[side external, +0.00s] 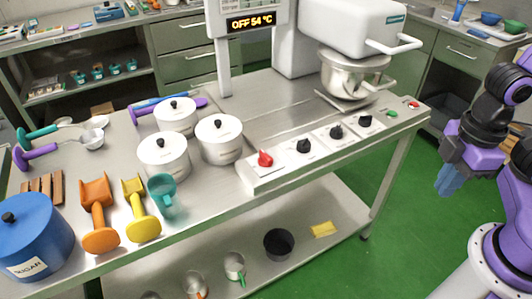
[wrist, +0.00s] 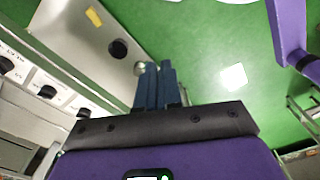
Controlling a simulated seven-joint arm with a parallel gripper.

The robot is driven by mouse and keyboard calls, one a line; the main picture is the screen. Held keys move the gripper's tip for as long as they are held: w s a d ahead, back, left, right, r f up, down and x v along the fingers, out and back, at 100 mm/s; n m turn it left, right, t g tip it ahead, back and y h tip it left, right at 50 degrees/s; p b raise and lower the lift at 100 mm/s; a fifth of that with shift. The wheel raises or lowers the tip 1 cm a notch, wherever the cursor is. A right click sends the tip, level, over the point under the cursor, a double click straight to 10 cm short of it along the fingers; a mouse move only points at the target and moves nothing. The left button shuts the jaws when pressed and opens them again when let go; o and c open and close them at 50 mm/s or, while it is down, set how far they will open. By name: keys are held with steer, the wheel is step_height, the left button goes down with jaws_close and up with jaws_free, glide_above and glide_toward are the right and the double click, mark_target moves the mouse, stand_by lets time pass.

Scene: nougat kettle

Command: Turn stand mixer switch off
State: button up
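The white stand mixer (side external: 355,28) stands at the back right of the steel table, with a metal bowl (side external: 352,75) under its head. A white control panel along the table's front edge carries a red knob (side external: 265,158), three black knobs, a green button (side external: 392,113) and a red button (side external: 414,104). Which one is the mixer's switch is not labelled legibly. My gripper (side external: 449,180) hangs right of the table, apart from the panel. Its blue fingers, also in the wrist view (wrist: 157,84), are together and empty.
A display (side external: 250,21) reads "OFF 54 °C". Several white pots, coloured scoops and a blue sugar pot (side external: 38,238) stand on the table's left. A black bowl (side external: 279,244) sits on the lower shelf. Green floor is free below my gripper.

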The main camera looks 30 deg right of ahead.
steer(key=o, duration=0.5)
steer(key=shift+w+a, duration=0.15)
step_height(320, 180, up, 4)
steer(key=m, duration=1.3)
glide_above(266, 154)
step_height(266, 154, down, 17)
steer(key=shift+a+f, duration=0.1)
steer(key=shift+f, duration=0.05)
jaws_close()
